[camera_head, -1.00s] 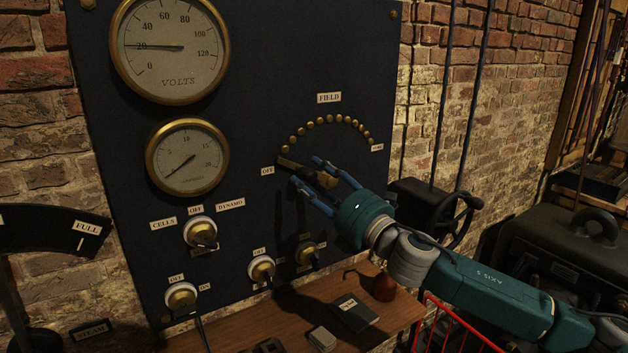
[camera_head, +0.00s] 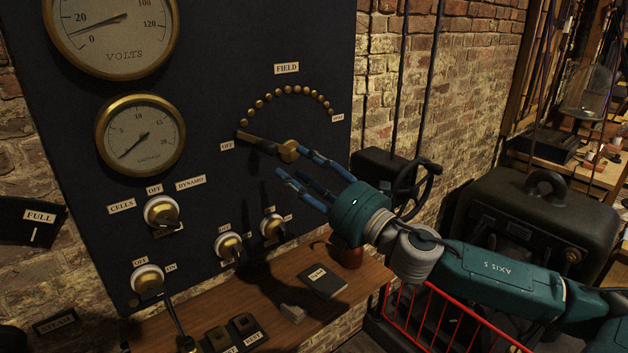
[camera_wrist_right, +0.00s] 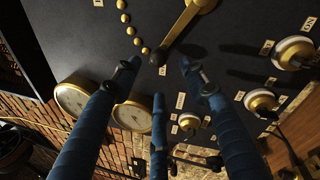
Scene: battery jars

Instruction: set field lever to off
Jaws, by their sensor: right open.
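My right gripper (camera_head: 297,166) is open and empty, just right of and below the lever, with a finger near the pivot in the picture. In the right wrist view, the lever's black knob (camera_wrist_right: 158,57) shows between the spread blue fingers (camera_wrist_right: 161,68), apart from them. My left gripper is not in view.
Knob switches (camera_head: 162,211) sit on the panel below the lever. A handwheel (camera_head: 415,187) and a red rail (camera_head: 450,325) stand at the right.

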